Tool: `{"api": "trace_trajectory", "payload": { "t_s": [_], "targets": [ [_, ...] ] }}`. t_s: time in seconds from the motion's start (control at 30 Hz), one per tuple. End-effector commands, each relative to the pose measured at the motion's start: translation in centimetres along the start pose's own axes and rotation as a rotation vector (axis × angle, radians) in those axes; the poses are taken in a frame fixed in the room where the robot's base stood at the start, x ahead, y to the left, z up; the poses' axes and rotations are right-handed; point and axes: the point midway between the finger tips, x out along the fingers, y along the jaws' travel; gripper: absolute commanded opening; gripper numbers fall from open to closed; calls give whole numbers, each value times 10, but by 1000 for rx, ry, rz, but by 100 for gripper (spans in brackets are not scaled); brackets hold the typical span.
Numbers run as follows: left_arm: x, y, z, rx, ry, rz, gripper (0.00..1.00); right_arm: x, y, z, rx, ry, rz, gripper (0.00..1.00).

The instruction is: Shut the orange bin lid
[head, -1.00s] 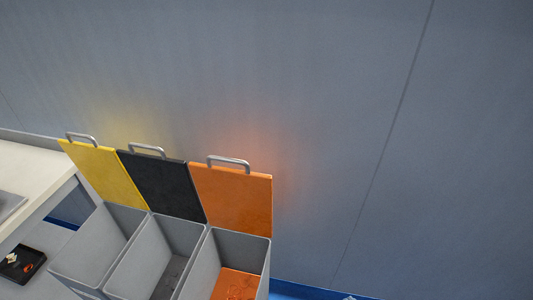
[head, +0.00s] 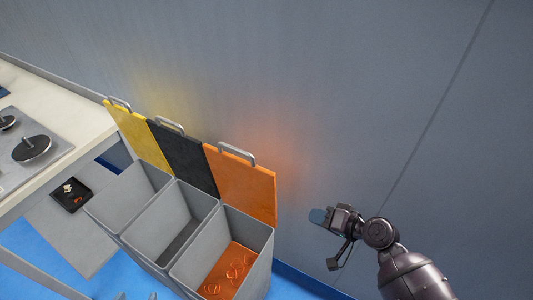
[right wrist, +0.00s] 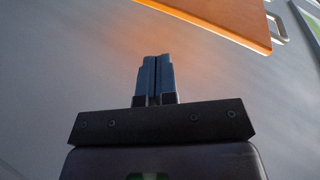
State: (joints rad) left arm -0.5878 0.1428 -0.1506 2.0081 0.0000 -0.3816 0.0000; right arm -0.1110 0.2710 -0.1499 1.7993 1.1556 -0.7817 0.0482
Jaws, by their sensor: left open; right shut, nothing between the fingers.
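The orange lid (head: 242,184) stands open, tilted up against the wall side behind its bin (head: 255,238), with a metal handle (head: 237,153) on its top edge. My right gripper (head: 318,216) is shut and empty, to the right of the lid and apart from it. In the right wrist view its fingers (right wrist: 155,68) are together, and the orange lid (right wrist: 220,18) with its handle (right wrist: 278,28) shows at the upper right. My left gripper (head: 137,296) barely shows at the bottom edge, its two fingertips apart.
A yellow lid (head: 137,136) and a black lid (head: 183,157) also stand open left of the orange one. Orange scraps (head: 228,274) lie in the orange bin. A worktable (head: 85,123) stands at the left. The grey wall (head: 350,100) is behind.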

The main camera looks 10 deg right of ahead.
Motion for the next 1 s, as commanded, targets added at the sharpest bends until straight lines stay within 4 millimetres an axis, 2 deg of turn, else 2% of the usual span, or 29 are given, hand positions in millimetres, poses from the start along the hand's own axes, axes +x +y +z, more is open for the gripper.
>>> {"api": "trace_trajectory", "payload": {
  "t_s": [0.03, 0.2, 0.4, 0.67, 1.0],
  "targets": [
    [-3, -1, -7, -1, 6, -1, 68, 3, -20, -16, 30, -24, -61, 0],
    [-9, -2, -16, -2, 14, -3, 68, 7, -71, -51, 148, -118, -255, 0],
    [-15, -4, -14, -3, 5, -6, 68, 3, -114, -81, 231, -199, -418, 0],
    [-16, -4, -11, -4, -4, -7, 68, 5, -132, -90, 262, -232, -480, 0],
    [-19, -5, -29, -2, 17, -6, 68, 49, -158, -83, 262, -231, -481, 0]
  ]
}}
